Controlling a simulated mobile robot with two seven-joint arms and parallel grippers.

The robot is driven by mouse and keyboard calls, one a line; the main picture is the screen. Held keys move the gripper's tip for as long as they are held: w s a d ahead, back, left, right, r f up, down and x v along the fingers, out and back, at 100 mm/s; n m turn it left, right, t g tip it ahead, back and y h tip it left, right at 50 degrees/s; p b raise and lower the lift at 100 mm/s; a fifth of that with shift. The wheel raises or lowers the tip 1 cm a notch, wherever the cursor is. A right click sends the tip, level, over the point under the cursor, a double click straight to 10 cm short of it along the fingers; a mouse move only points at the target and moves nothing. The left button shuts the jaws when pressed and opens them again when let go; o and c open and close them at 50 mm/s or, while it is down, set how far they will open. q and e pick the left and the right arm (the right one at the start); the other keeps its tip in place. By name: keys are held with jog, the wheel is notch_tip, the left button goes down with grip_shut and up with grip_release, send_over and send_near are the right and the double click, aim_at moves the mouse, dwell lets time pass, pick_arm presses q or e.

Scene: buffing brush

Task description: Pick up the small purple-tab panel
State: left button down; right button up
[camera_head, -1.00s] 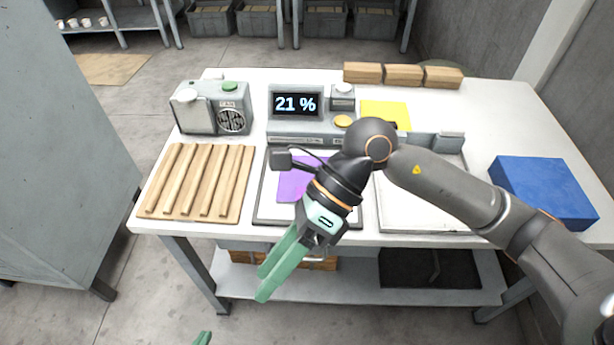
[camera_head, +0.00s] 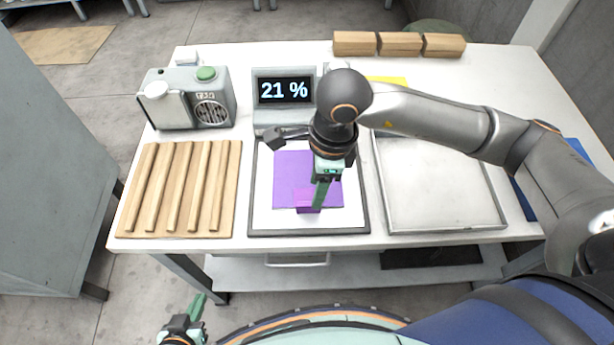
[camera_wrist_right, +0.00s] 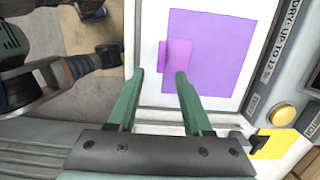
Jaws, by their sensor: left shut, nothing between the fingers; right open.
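The small purple panel (camera_head: 291,172) lies flat on the white plate of a dark-framed tray (camera_head: 260,217) in the middle of the table. Its darker magenta tab (camera_head: 304,201) juts out at the near edge. In the right wrist view the panel (camera_wrist_right: 215,55) and tab (camera_wrist_right: 173,57) lie just beyond my fingertips. My right gripper (camera_head: 319,206) is open, pointing down over the tab side of the panel; in the wrist view its fingers (camera_wrist_right: 160,75) stand apart with nothing between them. My left gripper (camera_head: 196,308) is shut and empty, low in front of the table.
A display box reading 21 % (camera_head: 285,90) stands behind the tray. A slatted wooden rack (camera_head: 182,190) is at left, with a grey fan unit (camera_head: 190,98) behind it. An empty metal tray (camera_head: 440,190) is at right. Wooden blocks (camera_head: 399,44) line the back.

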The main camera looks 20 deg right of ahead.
aim_at(308, 204)
jog(key=f, duration=0.1)
jog(key=a+f, duration=0.1)
jog(key=f, duration=0.3)
jog(key=shift+w+a+f+p, duration=0.15)
jog(key=shift+w+f+p, duration=0.1)
jog(key=shift+w+p, duration=0.1)
jog(key=shift+c, duration=0.2)
grip_shut()
